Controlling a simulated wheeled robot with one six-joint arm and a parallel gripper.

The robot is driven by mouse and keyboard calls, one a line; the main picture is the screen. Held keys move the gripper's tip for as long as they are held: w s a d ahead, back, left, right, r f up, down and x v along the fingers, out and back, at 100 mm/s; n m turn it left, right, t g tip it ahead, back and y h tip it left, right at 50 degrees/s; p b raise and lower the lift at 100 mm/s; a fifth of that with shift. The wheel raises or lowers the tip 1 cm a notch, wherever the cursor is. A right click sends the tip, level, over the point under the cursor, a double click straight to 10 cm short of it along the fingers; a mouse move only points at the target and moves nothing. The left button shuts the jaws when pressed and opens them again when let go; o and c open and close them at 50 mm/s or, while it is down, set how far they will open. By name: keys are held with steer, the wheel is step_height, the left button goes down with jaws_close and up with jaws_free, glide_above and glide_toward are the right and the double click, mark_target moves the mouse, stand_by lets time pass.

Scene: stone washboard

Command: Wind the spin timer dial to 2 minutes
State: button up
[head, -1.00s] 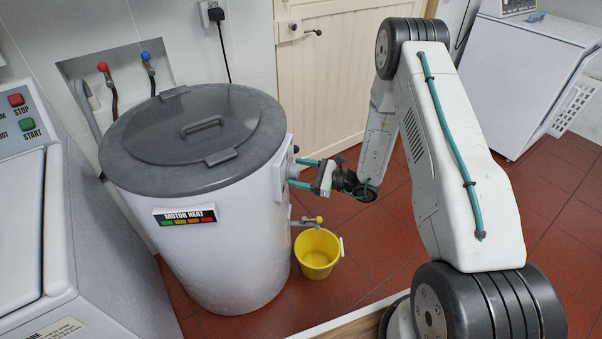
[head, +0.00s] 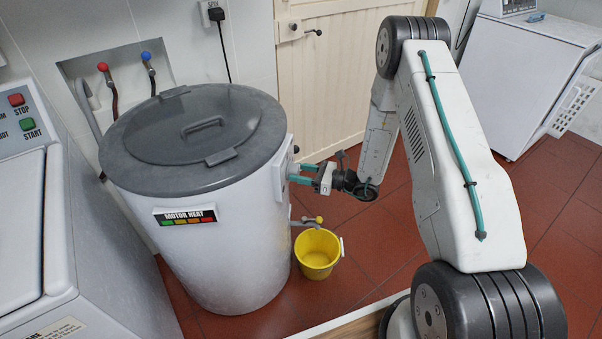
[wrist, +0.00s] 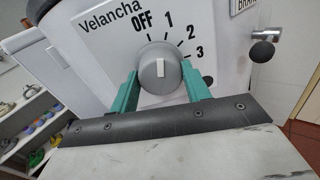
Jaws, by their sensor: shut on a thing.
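The spin timer dial (wrist: 160,68) is a round grey knob with a white pointer mark, on a white panel (wrist: 100,48) marked OFF, 1, 2, 3. The mark stands upright in the wrist view, pointing roughly between OFF and 1, closer to 1. My gripper (wrist: 162,76) has a teal finger on each side of the dial and is shut on it. In the head view, my gripper (head: 293,173) reaches the right side of the white spin drum (head: 235,235). There the dial is too small and hidden to read.
A yellow bucket (head: 318,252) stands on the red tiled floor below my gripper, under a small tap (head: 312,221). A grey lid (head: 190,135) covers the drum. A washer with START and STOP buttons (head: 25,250) stands at left. Open floor lies to the right.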

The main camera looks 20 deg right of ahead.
steer(key=m, duration=0.4)
steer(key=shift+m, duration=2.1)
